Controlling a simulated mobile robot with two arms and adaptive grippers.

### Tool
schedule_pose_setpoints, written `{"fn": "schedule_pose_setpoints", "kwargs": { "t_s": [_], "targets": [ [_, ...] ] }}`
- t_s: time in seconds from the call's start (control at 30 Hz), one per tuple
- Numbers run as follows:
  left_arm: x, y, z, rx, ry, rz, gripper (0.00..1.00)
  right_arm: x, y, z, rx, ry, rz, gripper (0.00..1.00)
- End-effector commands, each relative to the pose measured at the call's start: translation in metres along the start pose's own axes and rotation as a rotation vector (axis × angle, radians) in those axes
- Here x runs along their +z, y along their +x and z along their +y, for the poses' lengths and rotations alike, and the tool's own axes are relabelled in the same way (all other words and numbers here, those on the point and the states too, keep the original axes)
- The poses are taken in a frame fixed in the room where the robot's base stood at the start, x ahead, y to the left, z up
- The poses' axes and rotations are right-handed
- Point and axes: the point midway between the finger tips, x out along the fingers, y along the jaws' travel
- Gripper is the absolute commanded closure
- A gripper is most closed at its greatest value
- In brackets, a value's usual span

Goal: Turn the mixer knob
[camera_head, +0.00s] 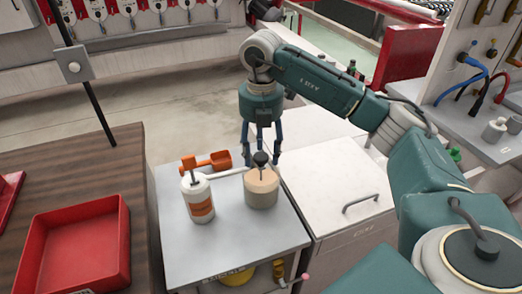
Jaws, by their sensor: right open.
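A squat beige container (263,190) stands on the light grey table top in the middle of the view. A dark knob (261,160) sits on its top. My right gripper (262,158) points down over the container, its fingers open. The blue fingers are apart to the left and right of the knob, near its height. I cannot tell whether any finger touches it. My left gripper is not in view.
A white bottle with an orange label (199,202) stands left of the container, and an orange scoop (208,162) lies behind. A red tray (75,245) is on the wooden table at left. A white cabinet (325,175) adjoins at right.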

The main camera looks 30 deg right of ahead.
Motion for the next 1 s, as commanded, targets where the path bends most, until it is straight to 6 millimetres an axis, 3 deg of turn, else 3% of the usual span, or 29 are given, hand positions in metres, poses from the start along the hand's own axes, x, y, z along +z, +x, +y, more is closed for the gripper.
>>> {"fn": "schedule_pose_setpoints", "kwargs": {
  "t_s": [0.23, 0.4, 0.7, 1.0],
  "targets": [
    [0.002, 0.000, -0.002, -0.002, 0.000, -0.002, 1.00, 0.000, -0.016, 0.001, 0.002, -0.001, 0.000, 0.49],
    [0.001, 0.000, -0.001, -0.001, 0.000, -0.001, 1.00, 0.000, -0.054, 0.001, 0.005, 0.000, -0.003, 0.49],
    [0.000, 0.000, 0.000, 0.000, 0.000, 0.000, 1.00, 0.001, -0.099, 0.000, 0.003, 0.002, -0.003, 0.49],
    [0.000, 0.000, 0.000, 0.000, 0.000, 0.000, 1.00, 0.000, -0.119, 0.000, 0.001, 0.000, -0.001, 0.49]
  ]
}}
